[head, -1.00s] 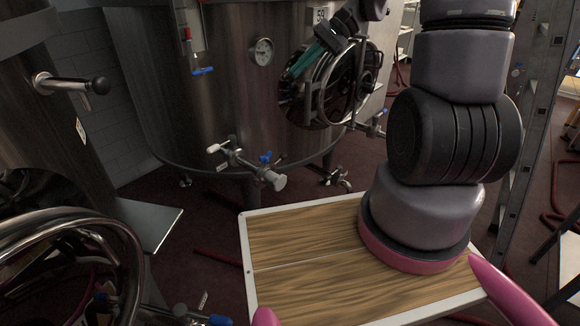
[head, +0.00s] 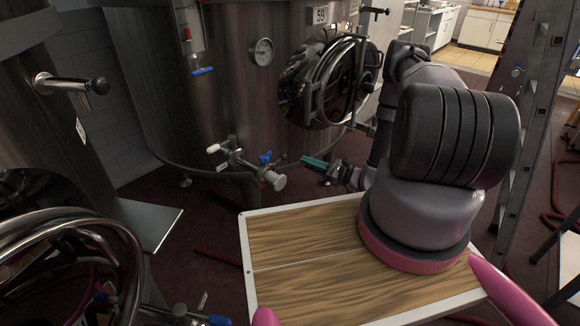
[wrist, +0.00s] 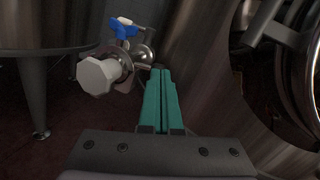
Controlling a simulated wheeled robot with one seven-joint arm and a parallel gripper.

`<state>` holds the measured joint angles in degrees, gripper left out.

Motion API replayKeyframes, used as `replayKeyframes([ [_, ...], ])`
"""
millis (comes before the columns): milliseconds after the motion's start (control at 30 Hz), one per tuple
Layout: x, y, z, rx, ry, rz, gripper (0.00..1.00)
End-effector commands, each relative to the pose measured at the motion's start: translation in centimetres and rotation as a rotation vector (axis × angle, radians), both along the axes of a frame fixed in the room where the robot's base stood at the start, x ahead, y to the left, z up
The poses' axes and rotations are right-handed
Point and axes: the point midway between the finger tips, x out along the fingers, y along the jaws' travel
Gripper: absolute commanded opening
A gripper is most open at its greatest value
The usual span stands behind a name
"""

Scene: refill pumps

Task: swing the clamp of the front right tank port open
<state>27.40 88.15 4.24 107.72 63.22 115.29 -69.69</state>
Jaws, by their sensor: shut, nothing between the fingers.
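The tank port (head: 273,180) sits at the lower front of the steel tank (head: 210,110), with a pale round cap at its end and a blue valve handle (head: 265,158) above it. In the wrist view the port's white knob-like end (wrist: 98,75) and blue handle (wrist: 124,27) are left of my fingers. I cannot make out the clamp's latch or whether it is open. My gripper (head: 304,159) points left, just right of the port and apart from it. Its green fingers (wrist: 162,70) are closed together and empty, with their tips near the tank wall.
A round manway with a wheel (head: 335,80) is on the tank above my gripper. A second tank with a large steel ring (head: 125,255) stands at the left. A white-handled valve (head: 214,148) is left of the port. A ladder-like frame (head: 525,130) is at the right.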

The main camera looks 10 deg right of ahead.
Motion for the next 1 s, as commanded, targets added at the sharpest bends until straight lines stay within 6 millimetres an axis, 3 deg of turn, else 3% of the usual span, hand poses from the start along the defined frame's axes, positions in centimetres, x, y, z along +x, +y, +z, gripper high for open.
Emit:
replayKeyframes([
  [33,-0.9,-0.3,-2.4,0.019,0.029,-0.056,0.00],
  [100,-1.8,-0.7,-4.8,0.031,0.051,-0.123,0.00],
  [300,-3.3,-1.2,-8.6,0.044,0.090,-0.231,0.00],
  [467,-2.8,-0.7,-8.9,0.044,0.093,-0.240,0.00],
  [933,4.7,5.0,-8.3,0.043,0.091,-0.235,0.00],
  [1000,4.8,5.0,-7.1,0.044,0.092,-0.238,0.00],
])
